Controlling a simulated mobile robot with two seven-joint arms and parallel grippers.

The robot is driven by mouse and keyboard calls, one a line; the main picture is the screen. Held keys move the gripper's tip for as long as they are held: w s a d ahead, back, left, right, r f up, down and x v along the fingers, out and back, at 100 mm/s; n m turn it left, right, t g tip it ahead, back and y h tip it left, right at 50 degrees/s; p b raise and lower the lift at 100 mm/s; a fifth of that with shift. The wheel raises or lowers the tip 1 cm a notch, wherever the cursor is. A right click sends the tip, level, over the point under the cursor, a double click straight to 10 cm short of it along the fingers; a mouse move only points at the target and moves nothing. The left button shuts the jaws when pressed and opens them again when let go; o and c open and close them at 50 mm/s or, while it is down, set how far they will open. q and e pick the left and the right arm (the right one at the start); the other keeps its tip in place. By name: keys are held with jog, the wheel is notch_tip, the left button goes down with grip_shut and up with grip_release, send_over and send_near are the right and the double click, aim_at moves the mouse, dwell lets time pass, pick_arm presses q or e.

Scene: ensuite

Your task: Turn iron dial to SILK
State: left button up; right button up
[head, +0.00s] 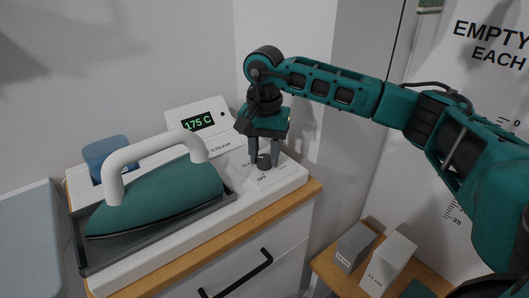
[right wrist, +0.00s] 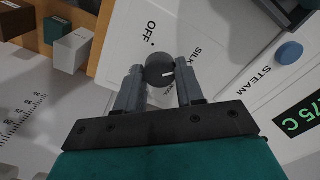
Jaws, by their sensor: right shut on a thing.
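The iron dial (head: 263,162) is a small dark round knob on the right end of the white iron station (head: 292,178). My right gripper (head: 264,156) points down over it and is shut on it, one finger on each side. In the right wrist view the dial (right wrist: 160,71) sits between the fingertips. Its white mark points right, on the side of the SILK label (right wrist: 197,54); the exact alignment is hard to tell. The OFF label (right wrist: 151,33) is above the dial in that view. My left gripper is not in view.
A teal iron (head: 160,198) with a white handle rests on its grey tray left of the dial. The display (head: 198,121) reads 175 C. A blue STEAM button (right wrist: 289,53) is nearby. Small boxes (head: 388,262) stand on a lower wooden shelf at right.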

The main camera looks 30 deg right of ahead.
aim_at(264, 157)
jog(key=shift+r, duration=0.1)
jog(key=o, duration=1)
jog(key=shift+o, duration=0.2)
notch_tip(264, 157, up, 13)
jog(key=shift+p, duration=0.35)
